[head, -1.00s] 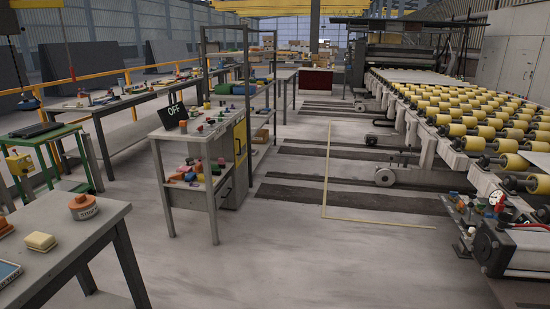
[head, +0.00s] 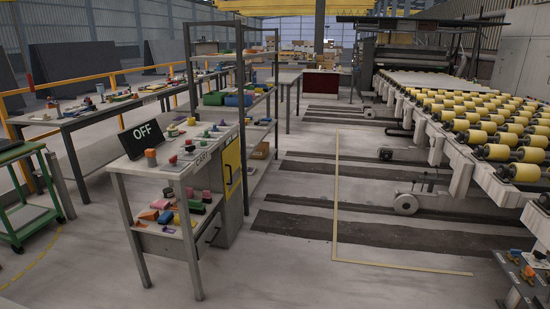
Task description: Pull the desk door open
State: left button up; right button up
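A grey desk (head: 190,158) stands left of centre in the head view. It carries a black "OFF" sign (head: 142,137) and several buttons and small coloured items. A yellow door panel (head: 232,167) is on its right-hand side and looks shut. A small dark handle (head: 229,175) shows on the panel. A darker drawer or lower part with a black handle (head: 213,235) is below. Neither of my grippers is in view.
A green cart (head: 30,195) stands at the left edge. A long workbench (head: 90,118) and a shelf rack (head: 240,80) are behind the desk. A roller conveyor (head: 480,125) runs along the right. Open floor (head: 290,270) lies right of the desk.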

aim_at(231, 156)
jog(key=i, duration=1.7)
